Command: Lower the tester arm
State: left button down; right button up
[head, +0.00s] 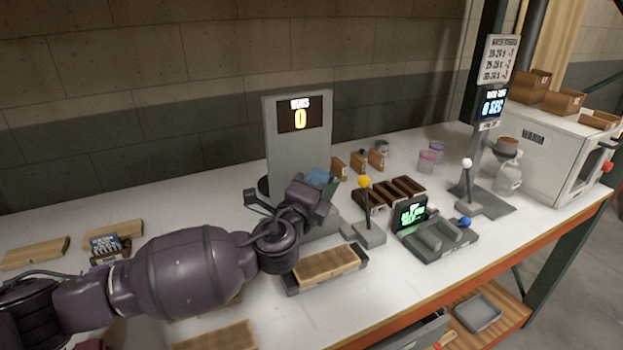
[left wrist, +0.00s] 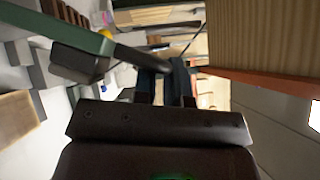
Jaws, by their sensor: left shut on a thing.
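The grey tester (head: 297,150) stands upright at the middle of the bench, its display reading RUBS 0. In the left wrist view, the tester arm (left wrist: 60,28) is a green bar with a dark block under it and a dark rod-like handle (left wrist: 142,58) at its end. My left gripper (head: 318,180) is in front of the tester's column; its fingers also show in the left wrist view (left wrist: 165,80), shut on the dark handle. In the head view my wrist hides most of the arm. A wooden panel (head: 327,264) lies in a dark holder in front of the tester. My right gripper is not in view.
A yellow-knobbed lever (head: 365,184) and a dark rack (head: 400,190) stand right of the tester. A grey device with a green screen (head: 436,240) is nearby. A white-knobbed stand (head: 467,170) and a white oven (head: 555,150) are farther right. The front bench edge is orange.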

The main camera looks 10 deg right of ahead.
pick_arm(q)
jog(key=shift+s+d+f+m, duration=0.1)
jog(key=shift+s+f+m, duration=0.1)
jog(key=shift+s+m, duration=0.1)
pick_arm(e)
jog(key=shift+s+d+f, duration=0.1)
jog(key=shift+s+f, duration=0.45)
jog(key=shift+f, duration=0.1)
pick_arm(q)
jog(key=c, duration=1.2)
grip_release()
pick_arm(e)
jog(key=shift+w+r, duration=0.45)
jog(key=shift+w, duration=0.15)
pick_arm(q)
jog(key=shift+s, duration=0.1)
jog(key=v, duration=1)
jog(key=shift+s+f, duration=0.25)
jog(key=shift+f, duration=0.05)
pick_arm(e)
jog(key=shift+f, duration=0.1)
